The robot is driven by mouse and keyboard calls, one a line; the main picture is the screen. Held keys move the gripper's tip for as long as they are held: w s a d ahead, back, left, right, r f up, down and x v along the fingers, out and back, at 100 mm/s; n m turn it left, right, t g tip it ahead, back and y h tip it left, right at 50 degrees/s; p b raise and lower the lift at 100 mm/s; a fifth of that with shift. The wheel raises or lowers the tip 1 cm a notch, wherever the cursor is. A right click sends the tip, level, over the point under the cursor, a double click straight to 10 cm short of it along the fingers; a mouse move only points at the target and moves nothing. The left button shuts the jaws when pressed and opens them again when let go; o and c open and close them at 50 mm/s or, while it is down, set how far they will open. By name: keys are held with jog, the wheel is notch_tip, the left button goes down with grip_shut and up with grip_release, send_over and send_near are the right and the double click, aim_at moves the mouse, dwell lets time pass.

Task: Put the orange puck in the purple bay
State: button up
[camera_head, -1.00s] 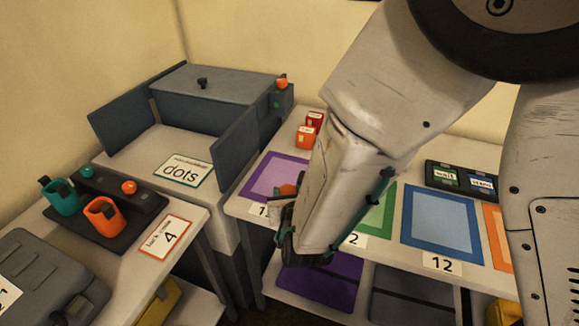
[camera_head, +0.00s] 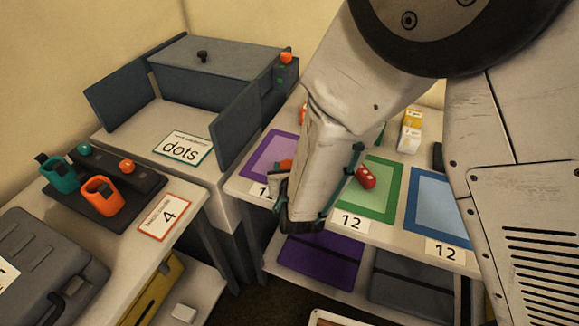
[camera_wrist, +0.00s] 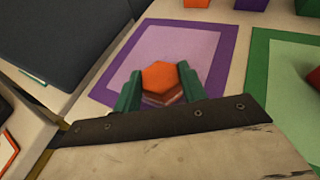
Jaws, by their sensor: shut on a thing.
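The orange puck (camera_wrist: 160,76) is six-sided and sits between the green fingers of my gripper (camera_wrist: 160,88), which is shut on it. A small part of the puck (camera_head: 285,164) also shows beside my gripper (camera_head: 281,182) in the head view. The purple bay (camera_wrist: 208,78) is a purple-bordered rectangle with a paler middle. In the wrist view the puck overlaps its near part; I cannot tell how high the puck is above it. In the head view the bay (camera_head: 257,166) is partly hidden by my arm.
A green bay (camera_head: 391,212) with a red block (camera_head: 366,176) on it lies to the right, then a blue bay (camera_head: 432,229). A grey cabinet (camera_head: 215,72) with open doors stands to the left. More blocks, including a purple one (camera_wrist: 251,4), stand behind the purple bay.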

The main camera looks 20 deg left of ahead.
jog(key=shift+f, duration=0.15)
jog(key=o, duration=1)
jog(key=v, duration=1.2)
jog(key=shift+r, duration=0.25)
jog(key=shift+w, duration=0.1)
